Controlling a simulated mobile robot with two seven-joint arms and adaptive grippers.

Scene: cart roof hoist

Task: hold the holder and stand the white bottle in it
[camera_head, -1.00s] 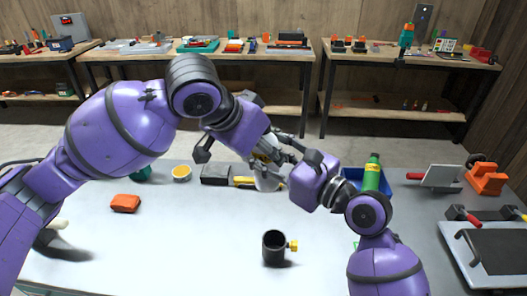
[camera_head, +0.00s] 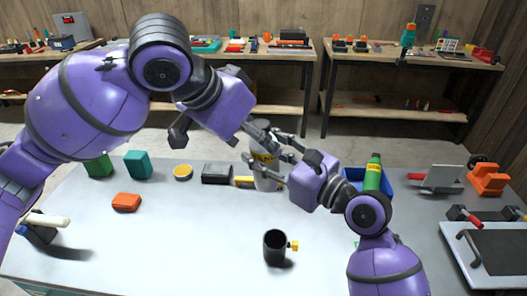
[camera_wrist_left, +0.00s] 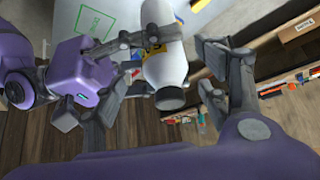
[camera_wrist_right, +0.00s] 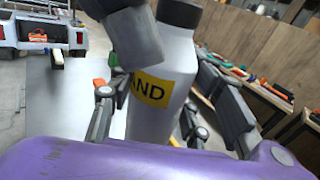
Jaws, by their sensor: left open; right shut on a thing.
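The white bottle (camera_head: 266,178), with a black cap (camera_wrist_right: 179,12) and a yellow label (camera_wrist_right: 152,88), is upright above the far part of the table. My right gripper (camera_head: 277,168) is shut on its body. My left gripper (camera_head: 265,145) is open around the bottle's upper end; its fingers stand apart on both sides of the cap in the left wrist view (camera_wrist_left: 168,98). Part of the bottle is hidden behind the fingers. The holder (camera_head: 275,249), a black cup with a yellow knob (camera_head: 293,246), stands empty on the near middle of the table, with neither gripper at it.
An orange block (camera_head: 127,202) lies left. The table around the holder is clear.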

